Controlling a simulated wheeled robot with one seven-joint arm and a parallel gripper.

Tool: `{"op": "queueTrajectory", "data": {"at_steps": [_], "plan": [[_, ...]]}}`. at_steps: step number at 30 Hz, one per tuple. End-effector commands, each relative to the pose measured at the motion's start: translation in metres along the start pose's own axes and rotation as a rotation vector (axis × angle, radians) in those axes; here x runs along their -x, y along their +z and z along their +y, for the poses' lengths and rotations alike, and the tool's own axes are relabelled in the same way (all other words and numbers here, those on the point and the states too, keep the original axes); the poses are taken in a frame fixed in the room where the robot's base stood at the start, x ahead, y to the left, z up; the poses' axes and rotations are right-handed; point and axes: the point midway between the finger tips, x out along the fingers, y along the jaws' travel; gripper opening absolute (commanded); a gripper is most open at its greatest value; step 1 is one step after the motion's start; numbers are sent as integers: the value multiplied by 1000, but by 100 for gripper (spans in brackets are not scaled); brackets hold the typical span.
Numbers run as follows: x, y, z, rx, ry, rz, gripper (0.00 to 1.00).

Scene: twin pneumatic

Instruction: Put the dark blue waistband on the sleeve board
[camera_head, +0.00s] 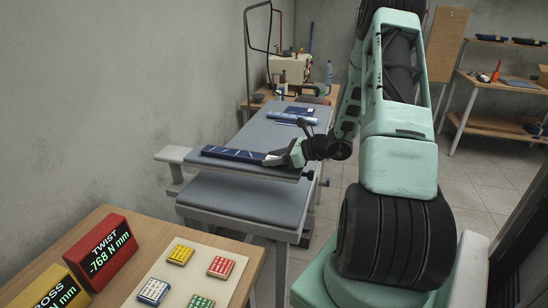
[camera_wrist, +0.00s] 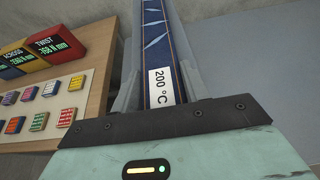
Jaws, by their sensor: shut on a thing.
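The dark blue waistband (camera_head: 232,153) is a long flat strip with pale slanted lines. It lies level at the near end of the grey padded board top (camera_head: 262,138); I cannot tell whether it touches the padding. My gripper (camera_head: 284,157) is shut on its right end. In the wrist view, the waistband (camera_wrist: 155,45) runs away between the fingers of my gripper (camera_wrist: 158,90), with a white "200 °C" label (camera_wrist: 160,86) at the near end. A narrow pale arm (camera_head: 173,154) juts out left of the board. I cannot tell clearly which part is the sleeve board.
More blue pieces (camera_head: 292,121) lie farther back on the board. A lower grey padded shelf (camera_head: 235,198) sits beneath. The near wooden table (camera_head: 95,228) carries a red TWIST display (camera_head: 103,252), a yellow display (camera_head: 62,287) and several coloured blocks. A wall stands close on the left.

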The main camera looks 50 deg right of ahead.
Motion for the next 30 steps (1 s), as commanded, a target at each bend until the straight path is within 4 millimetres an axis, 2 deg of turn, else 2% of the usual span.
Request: {"op": "queueTrajectory", "data": {"at_steps": [2,3,5,17,20,30], "plan": [[-1,-2,0,0,0,-1,21],[-1,-2,0,0,0,0,51],[-1,-2,0,0,0,0,67],[5,0,-1,0,-2,0,67],[19,-1,-1,2,-4,0,67],[89,-1,-1,2,-3,0,67]]}}
